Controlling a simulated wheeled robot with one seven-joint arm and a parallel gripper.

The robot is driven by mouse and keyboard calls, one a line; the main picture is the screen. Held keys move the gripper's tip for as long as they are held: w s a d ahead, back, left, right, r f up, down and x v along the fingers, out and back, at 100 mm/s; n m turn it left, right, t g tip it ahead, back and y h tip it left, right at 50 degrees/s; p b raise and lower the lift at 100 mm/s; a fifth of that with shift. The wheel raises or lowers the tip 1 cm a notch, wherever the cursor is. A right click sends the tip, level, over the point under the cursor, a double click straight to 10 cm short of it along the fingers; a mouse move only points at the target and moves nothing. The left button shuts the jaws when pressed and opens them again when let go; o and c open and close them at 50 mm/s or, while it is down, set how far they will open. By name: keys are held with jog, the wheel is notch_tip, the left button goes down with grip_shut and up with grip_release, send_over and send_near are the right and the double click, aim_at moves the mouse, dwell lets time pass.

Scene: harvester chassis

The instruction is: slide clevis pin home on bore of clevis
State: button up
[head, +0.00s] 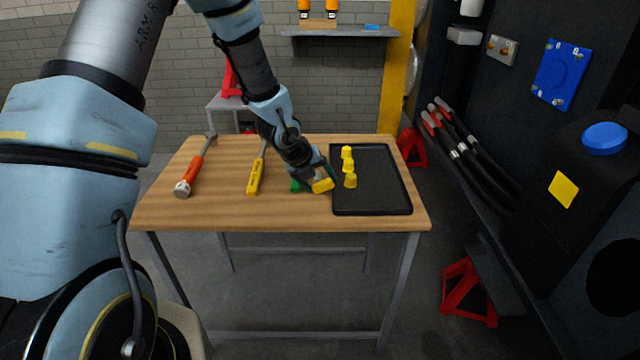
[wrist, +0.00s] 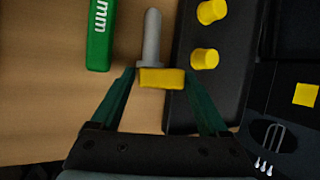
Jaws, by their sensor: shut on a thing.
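The clevis pin is a grey shaft (wrist: 152,38) with a yellow block-shaped head (wrist: 162,78). My gripper (wrist: 159,77) is shut on the yellow head, and the shaft points away from it. In the head view my gripper (head: 318,178) is low over the wooden table beside the black tray; the yellow head (head: 323,186) shows at its tip and the shaft is hidden. Whether the pin touches the table cannot be told. I cannot identify the clevis or its bore for certain in either view.
The black tray (head: 385,195) holds yellow pieces (head: 350,181). An orange-handled hammer (head: 195,167), a yellow-handled tool (head: 256,176) and a green piece (wrist: 100,35) lie on the table (head: 220,210). The dark chassis at right carries a blue plate (head: 561,75), a grey bracket (head: 502,48) and black hoses (head: 470,150).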

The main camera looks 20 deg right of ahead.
grip_shut()
jog(key=shift+r, duration=0.1)
jog(key=shift+r, duration=0.1)
